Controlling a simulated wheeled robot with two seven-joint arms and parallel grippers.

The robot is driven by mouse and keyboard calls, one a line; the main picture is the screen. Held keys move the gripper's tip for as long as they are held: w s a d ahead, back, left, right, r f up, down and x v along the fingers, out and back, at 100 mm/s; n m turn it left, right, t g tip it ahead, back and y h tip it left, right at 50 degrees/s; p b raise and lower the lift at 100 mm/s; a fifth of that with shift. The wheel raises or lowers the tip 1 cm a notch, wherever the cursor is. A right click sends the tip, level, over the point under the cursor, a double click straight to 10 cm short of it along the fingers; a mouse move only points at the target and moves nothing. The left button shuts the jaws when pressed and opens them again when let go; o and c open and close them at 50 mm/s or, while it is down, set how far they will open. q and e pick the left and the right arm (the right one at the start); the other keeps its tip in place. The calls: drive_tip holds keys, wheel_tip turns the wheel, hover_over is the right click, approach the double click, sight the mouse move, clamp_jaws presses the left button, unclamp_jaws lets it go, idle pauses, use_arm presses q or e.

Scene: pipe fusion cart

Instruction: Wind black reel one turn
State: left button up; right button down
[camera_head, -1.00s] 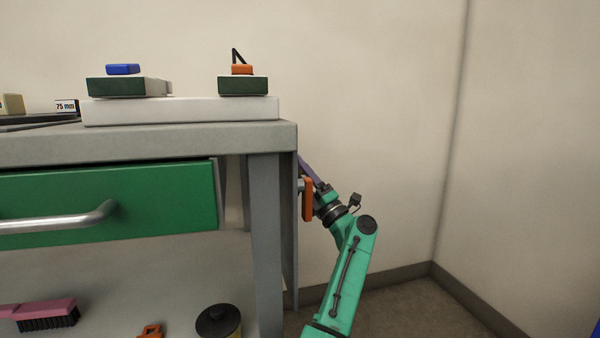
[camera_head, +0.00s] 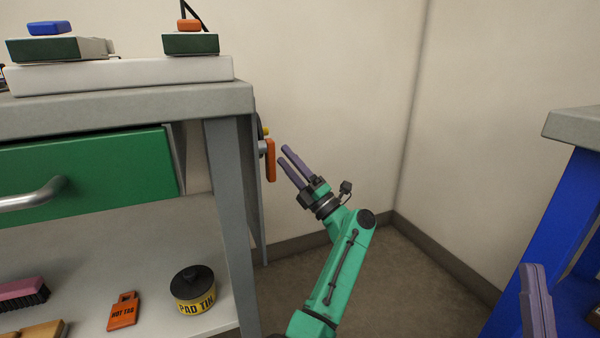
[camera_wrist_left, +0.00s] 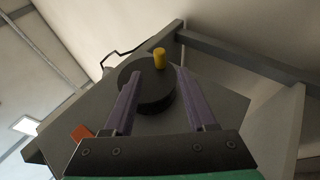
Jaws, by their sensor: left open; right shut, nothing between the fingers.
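The black reel (camera_wrist_left: 146,88) is a dark disc on the cart's side in the left wrist view, with a yellow knob (camera_wrist_left: 159,58) on its face. In the head view only its dark edge and the yellow knob (camera_head: 265,131) show past the cart's side. My left gripper (camera_head: 282,156) is open and empty, to the right of the cart's side. In the left wrist view its two purple fingers (camera_wrist_left: 152,76) point at the reel, one over each side of the disc. My right gripper (camera_head: 534,267) is shut and empty at the lower right.
An orange part (camera_head: 270,160) sticks out from the cart's side near my left fingers; it also shows in the left wrist view (camera_wrist_left: 82,133). The grey cart (camera_head: 240,98) has a green drawer (camera_head: 90,165). A blue-legged bench (camera_head: 545,240) stands at the right. Floor between is clear.

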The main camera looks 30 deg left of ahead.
use_arm(q)
drive_tip(key=v, duration=0.4)
drive_tip(key=shift+d+f, duration=0.2)
drive_tip(key=shift+d, duration=0.05)
use_arm(e)
drive_tip(key=shift+m+g+h, duration=0.3)
drive_tip(key=shift+g+h, duration=0.3)
drive_tip(key=shift+g, duration=0.2)
drive_tip(key=f, duration=0.4)
drive_tip(key=w+f, duration=0.1)
drive_tip(key=shift+w+a+f, duration=0.1)
drive_tip(key=shift+a+f, duration=0.3)
